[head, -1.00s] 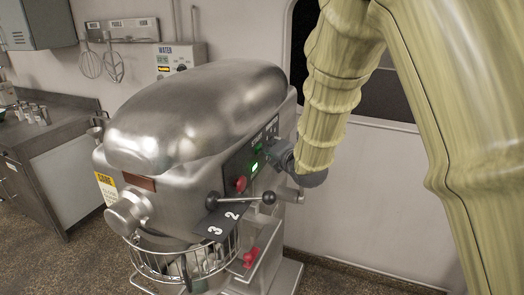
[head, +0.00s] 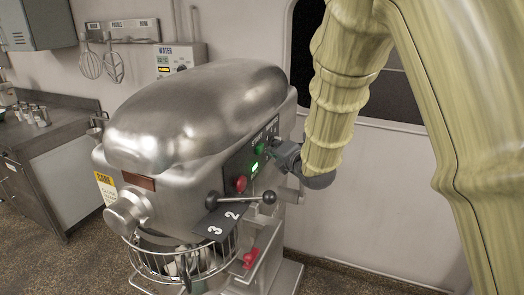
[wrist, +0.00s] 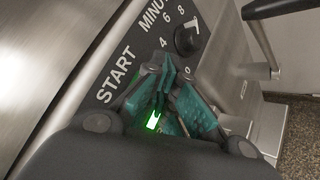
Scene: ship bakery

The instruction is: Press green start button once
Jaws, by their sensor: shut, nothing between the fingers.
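My gripper (head: 277,152) is shut and empty, just to the right of the button and pointing at the panel. In the head view a small gap seems to show between them. In the wrist view my teal fingertips (wrist: 166,72) are close together over the panel beside the START label (wrist: 115,75).
A red button (head: 241,184) lies lower left on the panel. A lever with a black ball knob (head: 269,197) juts out beneath. A minutes dial (wrist: 187,40) is beside my fingers in the wrist view. A wire bowl guard (head: 185,262) is below. The wall side at right is clear.

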